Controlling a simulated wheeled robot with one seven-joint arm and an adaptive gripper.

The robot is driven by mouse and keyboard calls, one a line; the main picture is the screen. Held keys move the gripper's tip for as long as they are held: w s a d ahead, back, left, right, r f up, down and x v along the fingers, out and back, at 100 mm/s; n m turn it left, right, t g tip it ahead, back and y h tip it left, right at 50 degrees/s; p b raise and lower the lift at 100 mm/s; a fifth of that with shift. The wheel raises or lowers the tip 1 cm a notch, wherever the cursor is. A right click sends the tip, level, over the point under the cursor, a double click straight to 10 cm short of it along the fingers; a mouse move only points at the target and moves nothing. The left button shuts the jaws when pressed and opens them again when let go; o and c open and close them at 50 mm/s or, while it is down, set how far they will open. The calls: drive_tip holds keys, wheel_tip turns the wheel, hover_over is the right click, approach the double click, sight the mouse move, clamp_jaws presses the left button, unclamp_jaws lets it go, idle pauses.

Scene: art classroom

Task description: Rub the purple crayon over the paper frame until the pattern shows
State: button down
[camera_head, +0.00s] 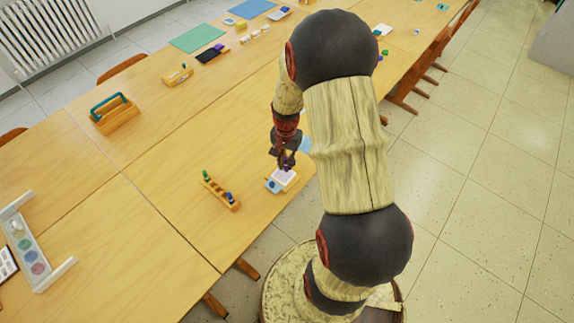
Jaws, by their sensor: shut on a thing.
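The paper frame (285,178) is a small white sheet in a light holder, lying near the right edge of the table. My gripper (287,162) is directly above it, pointing down, shut on the purple crayon (287,168). The crayon is small and mostly hidden by the fingers. I cannot tell whether its tip touches the paper. No pattern can be made out on the paper at this size. My arm covers part of the area to the right of the frame.
A wooden crayon holder (219,193) with a green and a blue piece stands left of the frame. A wooden caddy (116,116) with a teal handle is farther left, a paint rack (30,247) at lower left. The table (165,205) between them is clear.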

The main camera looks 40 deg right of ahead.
drive_tip(key=shift+r+p, duration=0.55)
drive_tip(key=shift+r, duration=0.45)
